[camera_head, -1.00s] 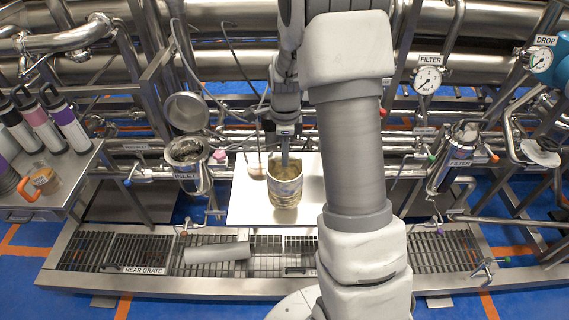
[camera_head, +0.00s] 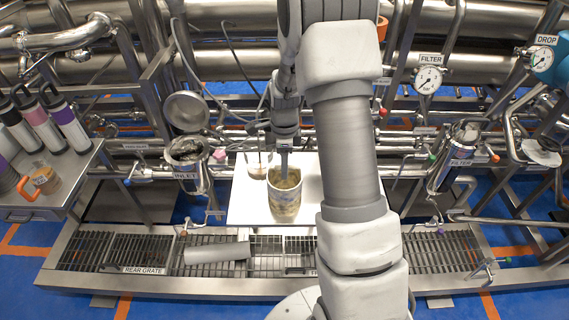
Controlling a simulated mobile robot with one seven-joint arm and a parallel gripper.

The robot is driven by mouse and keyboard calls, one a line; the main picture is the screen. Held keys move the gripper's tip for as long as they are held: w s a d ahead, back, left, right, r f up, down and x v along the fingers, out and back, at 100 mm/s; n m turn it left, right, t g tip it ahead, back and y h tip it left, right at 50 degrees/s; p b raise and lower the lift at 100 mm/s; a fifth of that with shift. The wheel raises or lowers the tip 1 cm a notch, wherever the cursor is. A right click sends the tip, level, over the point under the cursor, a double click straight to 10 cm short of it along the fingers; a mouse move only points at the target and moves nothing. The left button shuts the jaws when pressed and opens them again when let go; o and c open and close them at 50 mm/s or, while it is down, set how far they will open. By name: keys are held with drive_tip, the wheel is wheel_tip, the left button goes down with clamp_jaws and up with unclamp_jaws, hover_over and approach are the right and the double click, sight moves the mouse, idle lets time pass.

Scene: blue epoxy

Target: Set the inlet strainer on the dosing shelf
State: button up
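The inlet strainer (camera_head: 285,199), a tan, stained mesh basket, hangs upright from my gripper (camera_head: 284,172). My gripper points down into its open top and appears shut on it; the fingertips are mostly hidden inside. The strainer is over the front part of the white dosing shelf (camera_head: 243,207). I cannot tell whether its bottom touches the shelf. A small clear beaker (camera_head: 257,171) stands on the shelf behind and left of the strainer. The steel inlet housing (camera_head: 187,178) stands open to the left, its round lid (camera_head: 186,111) swung up.
A floor grate (camera_head: 120,250) with a grey cylinder (camera_head: 217,252) on it runs along the front. A side bench (camera_head: 45,205) with several capped bottles is at left. The filter housing (camera_head: 452,165) is at right. My arm hides the shelf's right side.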

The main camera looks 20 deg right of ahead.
drive_tip(key=shift+r, duration=0.15)
drive_tip(key=s+a+r+n+t+p, duration=0.1)
drive_tip(key=s+r+n, duration=0.1)
drive_tip(key=r, duration=0.7)
drive_tip(key=s+a+r+n, duration=0.2)
drive_tip(key=r, duration=0.7)
drive_tip(key=s+a+r+n+t, duration=0.2)
drive_tip(key=s+a+r+n, duration=0.1)
drive_tip(key=s+n, duration=0.6)
drive_tip(key=s+a+r+n+t, duration=0.2)
drive_tip(key=s+r+n, duration=0.4)
drive_tip(key=s+n, duration=0.3)
drive_tip(key=shift+s+a+n+t, duration=0.3)
drive_tip(key=shift+s+a, duration=0.15)
drive_tip(key=shift+a, duration=0.3)
drive_tip(key=shift+d, duration=0.1)
